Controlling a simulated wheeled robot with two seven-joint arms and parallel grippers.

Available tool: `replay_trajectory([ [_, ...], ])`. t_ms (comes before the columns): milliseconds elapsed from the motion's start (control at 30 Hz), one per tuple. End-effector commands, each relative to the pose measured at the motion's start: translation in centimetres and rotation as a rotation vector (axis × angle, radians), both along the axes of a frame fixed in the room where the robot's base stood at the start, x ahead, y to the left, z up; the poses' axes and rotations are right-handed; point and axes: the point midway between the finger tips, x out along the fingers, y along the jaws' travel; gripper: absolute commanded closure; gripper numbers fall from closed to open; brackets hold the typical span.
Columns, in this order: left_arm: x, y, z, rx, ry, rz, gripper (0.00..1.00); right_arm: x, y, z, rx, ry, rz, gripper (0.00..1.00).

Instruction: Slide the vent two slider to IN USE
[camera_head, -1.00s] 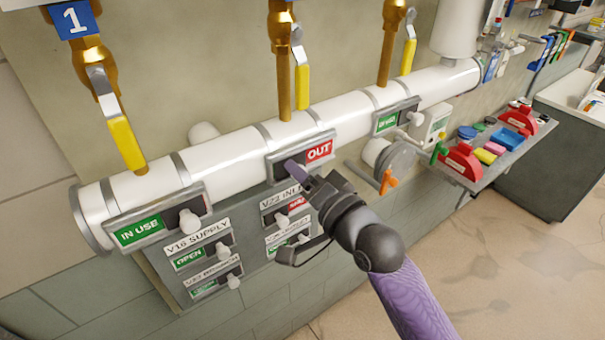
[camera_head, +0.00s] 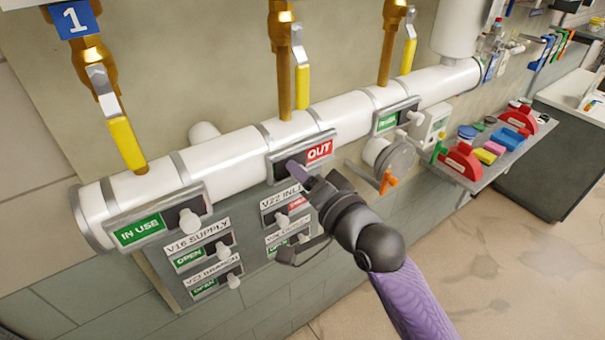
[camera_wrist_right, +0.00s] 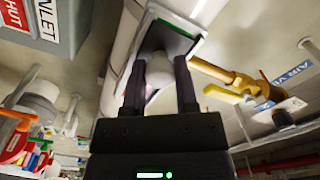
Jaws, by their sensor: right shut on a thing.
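The middle slider plate (camera_head: 275,169) on the white pipe shows a red OUT sign (camera_head: 319,151) at its right end. I take it for the vent two slider; no label naming it is readable. My right gripper (camera_head: 297,172) is at this plate, left of the sign, and hides its knob in the head view. In the right wrist view my right gripper (camera_wrist_right: 160,88) is shut on the white slider knob (camera_wrist_right: 158,72), one dark finger on each side. A green strip (camera_wrist_right: 180,26) shows at the plate's far end there. My left gripper is not in view.
A left slider (camera_head: 138,231) reads IN USE, and a right slider (camera_head: 387,121) shows green. Below the pipe is a panel of smaller labelled sliders (camera_head: 202,257). Yellow-handled valves (camera_head: 125,143) hang above. A shelf (camera_head: 492,167) with coloured items stands at right.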

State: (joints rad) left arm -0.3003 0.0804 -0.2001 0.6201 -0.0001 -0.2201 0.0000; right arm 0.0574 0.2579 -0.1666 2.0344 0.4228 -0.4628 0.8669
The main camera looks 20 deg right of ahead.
Motion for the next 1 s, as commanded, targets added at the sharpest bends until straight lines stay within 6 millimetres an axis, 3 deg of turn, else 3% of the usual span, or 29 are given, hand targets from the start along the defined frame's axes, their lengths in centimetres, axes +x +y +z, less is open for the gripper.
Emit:
replay_trajectory([
  [533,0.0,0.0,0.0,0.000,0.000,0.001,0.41,0.1,-0.2,-0.1,-0.002,0.002,0.001,1.00],
  [800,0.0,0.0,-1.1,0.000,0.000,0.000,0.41,1.8,-4.8,-0.4,-0.007,0.003,-0.001,1.00],
  [1000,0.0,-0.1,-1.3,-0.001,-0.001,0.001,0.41,2.2,-6.1,-0.2,-0.002,0.004,-0.002,1.00],
])
